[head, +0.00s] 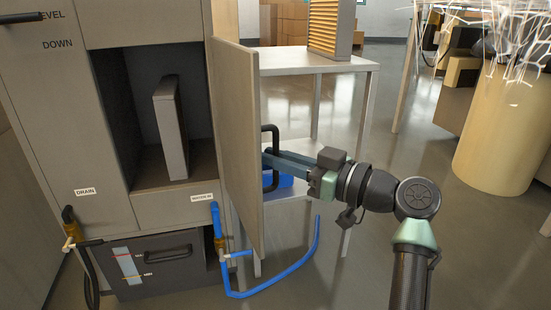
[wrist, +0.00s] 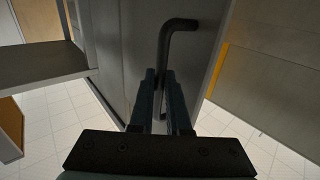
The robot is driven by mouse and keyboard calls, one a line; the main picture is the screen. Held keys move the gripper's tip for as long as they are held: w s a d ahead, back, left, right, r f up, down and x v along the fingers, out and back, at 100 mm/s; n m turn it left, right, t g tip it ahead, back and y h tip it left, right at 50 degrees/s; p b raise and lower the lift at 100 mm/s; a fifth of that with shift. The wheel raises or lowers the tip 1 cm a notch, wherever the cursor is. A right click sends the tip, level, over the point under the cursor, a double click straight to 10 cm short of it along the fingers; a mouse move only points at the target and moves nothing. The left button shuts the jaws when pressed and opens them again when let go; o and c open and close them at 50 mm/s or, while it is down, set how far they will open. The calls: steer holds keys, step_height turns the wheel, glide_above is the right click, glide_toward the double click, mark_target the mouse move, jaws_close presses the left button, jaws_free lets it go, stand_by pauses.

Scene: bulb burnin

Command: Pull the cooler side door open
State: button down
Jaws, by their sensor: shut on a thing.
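The cooler side door (head: 238,140) is a beige panel standing swung out from the grey cooler cabinet (head: 108,150). The bay behind it is open to view, with an upright filter-like panel (head: 170,128) inside. A dark bar handle (head: 270,130) is on the door's right face. My gripper (head: 272,162) reaches in from the right and is shut on the handle. In the wrist view the door (wrist: 135,50) fills the middle, and the bent handle (wrist: 165,50) runs down between the fingers (wrist: 161,85). The exact finger contact is partly hidden.
A metal shelf table (head: 310,62) holding a filter (head: 331,28) stands just behind the door. A blue hose (head: 280,277) loops on the floor below it. A drawer tank (head: 160,265) sits under the bay. A tan bin (head: 510,130) is at far right. Floor between is clear.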

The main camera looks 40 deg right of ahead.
steer(key=shift+w+a, duration=0.1)
steer(key=c, duration=1.2)
jaws_free()
steer(key=shift+f, duration=0.1)
steer(key=shift+o, duration=0.2)
steer(key=p+v, duration=0.6)
steer(key=v, duration=0.7)
